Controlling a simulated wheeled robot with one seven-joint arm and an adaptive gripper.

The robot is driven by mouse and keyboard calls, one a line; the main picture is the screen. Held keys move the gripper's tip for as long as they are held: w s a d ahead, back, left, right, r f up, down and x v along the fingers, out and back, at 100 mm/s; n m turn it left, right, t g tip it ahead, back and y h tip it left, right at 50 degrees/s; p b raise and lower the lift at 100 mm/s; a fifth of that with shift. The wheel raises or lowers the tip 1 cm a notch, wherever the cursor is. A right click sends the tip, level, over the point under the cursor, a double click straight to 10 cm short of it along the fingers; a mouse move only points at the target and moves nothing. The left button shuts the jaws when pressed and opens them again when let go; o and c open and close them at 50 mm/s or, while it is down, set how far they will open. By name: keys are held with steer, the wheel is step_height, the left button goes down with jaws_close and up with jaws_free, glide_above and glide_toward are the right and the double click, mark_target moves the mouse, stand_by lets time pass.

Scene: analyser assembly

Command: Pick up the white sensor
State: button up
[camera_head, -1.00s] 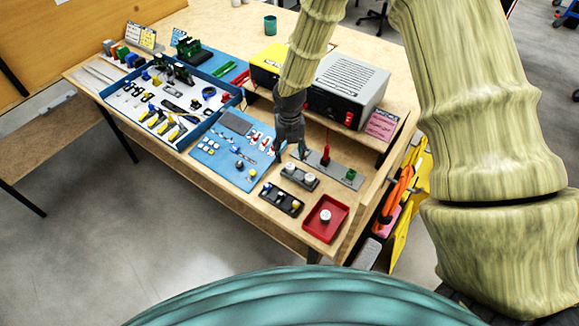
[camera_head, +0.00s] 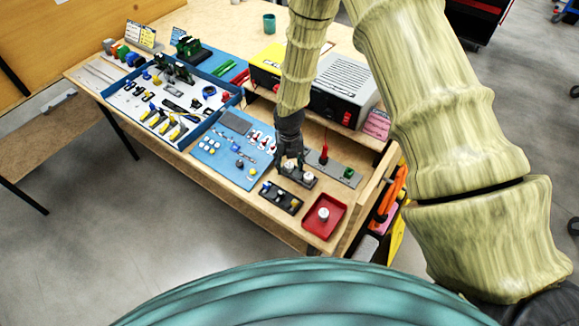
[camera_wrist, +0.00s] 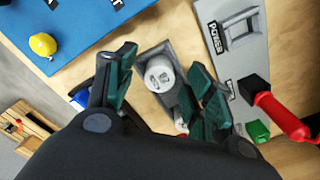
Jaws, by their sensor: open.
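A white round sensor (camera_wrist: 159,77) with dark marks on its top sits upright in a grey holder (camera_wrist: 152,56) in the wrist view. My gripper (camera_wrist: 163,80) is open, with one dark green finger on each side of this sensor. I cannot tell whether the fingers touch it. A second white piece (camera_wrist: 181,122) in the same holder is partly hidden by the right finger. In the head view my gripper (camera_head: 290,160) is over the left end of the holder, and a white piece (camera_head: 308,177) shows at its right end. Another white piece (camera_head: 323,213) stands in the red tray (camera_head: 338,226).
A grey panel (camera_wrist: 237,60) with a red-handled lever (camera_wrist: 285,115) and a green block (camera_wrist: 258,130) lies close on the right. A blue mat (camera_head: 215,157) with small parts lies left. A black holder (camera_head: 281,198) is in front, and a grey box (camera_head: 345,88) stands behind.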

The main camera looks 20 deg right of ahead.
mark_target(289, 164)
steer(key=c, duration=1)
steer(key=shift+o, duration=0.2)
steer(key=shift+r, duration=0.1)
step_height(289, 164, up, 10)
steer(key=b, duration=0.3)
steer(key=shift+o, duration=0.4)
steer(key=shift+c, duration=1.4)
